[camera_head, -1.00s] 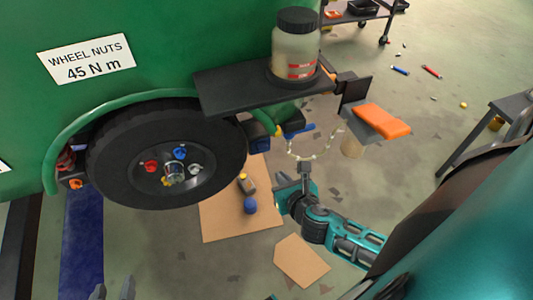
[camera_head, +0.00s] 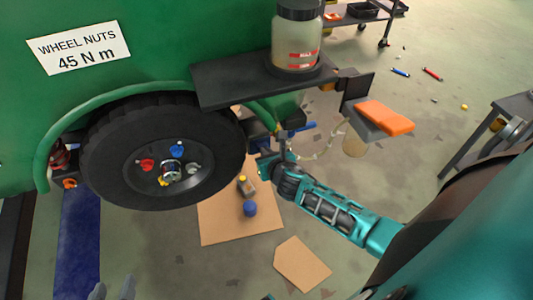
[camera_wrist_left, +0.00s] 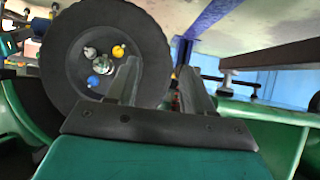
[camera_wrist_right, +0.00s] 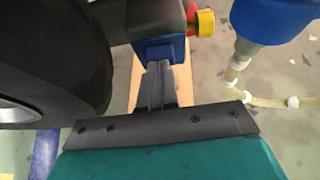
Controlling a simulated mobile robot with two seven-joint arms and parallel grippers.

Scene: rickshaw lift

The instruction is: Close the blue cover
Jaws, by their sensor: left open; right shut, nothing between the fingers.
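A blue, box-like part (camera_wrist_right: 158,48), which seems to be the blue cover, hangs under the dark shelf beside the wheel. In the head view it is small and partly hidden (camera_head: 259,146), so I cannot tell how far open it is. My right gripper (camera_wrist_right: 158,68) is shut and empty, its fingertips at the blue part's lower face; I cannot tell if they touch. In the head view the right gripper (camera_head: 266,158) is just right of the tire. My left gripper (camera_head: 113,290) is open and empty at the bottom edge; its fingers show in the left wrist view (camera_wrist_left: 162,72).
A wheel (camera_head: 160,160) with coloured nuts sits in the green body. The dark shelf (camera_head: 245,80) carries a jar (camera_head: 297,45). A red-and-yellow knob (camera_wrist_right: 203,22) is beside the blue part. An orange block (camera_head: 385,117) lies right. Cardboard (camera_head: 235,225) lies on the floor.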

